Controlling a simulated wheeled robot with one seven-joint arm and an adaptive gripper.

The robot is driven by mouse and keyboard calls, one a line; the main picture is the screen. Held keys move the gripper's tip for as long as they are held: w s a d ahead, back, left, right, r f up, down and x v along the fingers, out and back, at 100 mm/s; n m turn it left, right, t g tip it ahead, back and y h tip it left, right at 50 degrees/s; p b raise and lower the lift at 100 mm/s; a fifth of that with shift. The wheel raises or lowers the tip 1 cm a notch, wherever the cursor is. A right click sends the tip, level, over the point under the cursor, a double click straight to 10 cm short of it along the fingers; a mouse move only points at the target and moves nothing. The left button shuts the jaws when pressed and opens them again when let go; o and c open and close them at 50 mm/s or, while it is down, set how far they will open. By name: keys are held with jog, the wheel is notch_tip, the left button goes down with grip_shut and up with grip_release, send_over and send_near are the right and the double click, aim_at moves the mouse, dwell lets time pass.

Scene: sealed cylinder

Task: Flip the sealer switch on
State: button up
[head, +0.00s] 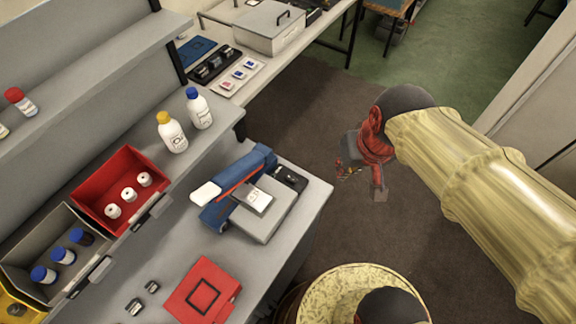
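The sealer (232,187) is a blue machine with a red stripe, a white lever end and a grey plate in front. It stands on the grey bench near its right edge. A small black panel (290,178) sits at its right end; the switch itself is too small to make out. A pale silver packet (258,199) with dark print lies on the plate. My gripper (360,176) hangs over the floor, to the right of the sealer and clear of it. Its fingers are small and dark, so their opening is unclear. I see nothing held.
Two white bottles (172,132) stand behind the sealer. A red square pad (203,291) lies in front. Brown floor mat (300,110) is open between bench and arm.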

jog(key=w+a+f+m+g+p, duration=0.1)
jog(key=w+a+f, duration=0.1)
jog(key=w+a+f+m+p, duration=0.1)
jog(key=w+a+f, duration=0.1)
jog(key=w+f, duration=0.1)
jog(key=w+a+f+m+g+p, duration=0.1)
jog(key=w+a+f, duration=0.1)
jog(key=w, duration=0.1)
jog(key=shift+w+a+f+g, duration=0.2)
jog(key=shift+a+f+g, duration=0.05)
jog(key=shift+a+g, duration=0.05)
grip_shut()
jog(key=m, duration=0.5)
send_over(288, 176)
jog(key=s+d, duration=0.1)
jog(key=shift+y, duration=0.4)
jog(key=shift+d+f+p, duration=0.2)
jog(key=shift+f+p, duration=0.25)
jog(key=shift+f, duration=1.7)
jog(key=f, duration=0.4)
jog(key=a+f+b, duration=0.1)
jog(key=f, duration=0.3)
jog(key=w+f+b, duration=0.1)
jog(key=f, duration=0.3)
jog(key=shift+a+f, duration=0.2)
jog(key=shift+a, duration=0.05)
jog(key=shift+w+a+f+b, duration=0.15)
jog(key=shift+f+b, duration=0.15)
jog(key=shift+f, duration=0.4)
